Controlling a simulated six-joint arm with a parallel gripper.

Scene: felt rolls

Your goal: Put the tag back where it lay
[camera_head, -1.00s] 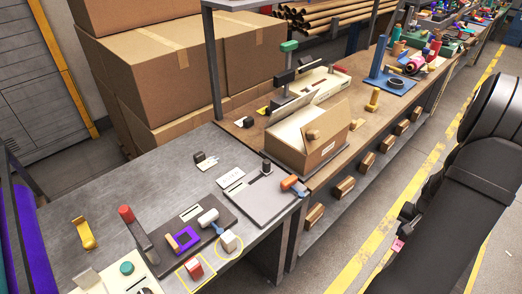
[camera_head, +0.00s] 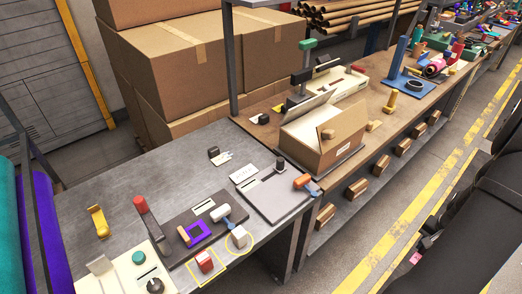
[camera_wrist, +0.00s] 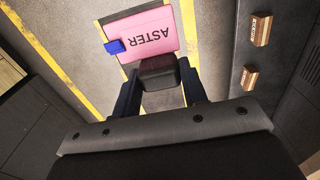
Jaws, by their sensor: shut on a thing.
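A pink tag (camera_wrist: 153,36) marked "ASTER", with a blue clip on one edge, is held at my gripper (camera_wrist: 160,80) in the wrist view. A dark block (camera_wrist: 158,72) sits between the two fingers at the tag's near edge. The tag hangs over the floor, clear of the benches. In the head view the tag (camera_head: 414,258) is a small pink patch at the lower right beside my dark arm; the fingers are hard to make out there. On the grey bench a white tag (camera_head: 222,158) lies by a black block (camera_head: 213,152), and a white card (camera_head: 243,173) lies nearby.
The grey bench (camera_head: 120,190) carries a dark tray (camera_head: 180,222), a grey tray (camera_head: 268,203), a red block (camera_head: 205,262) in a yellow square and a pale block (camera_head: 239,237) in a yellow circle. An open carton (camera_head: 310,155) stands on the wooden bench. The bench's back left is bare.

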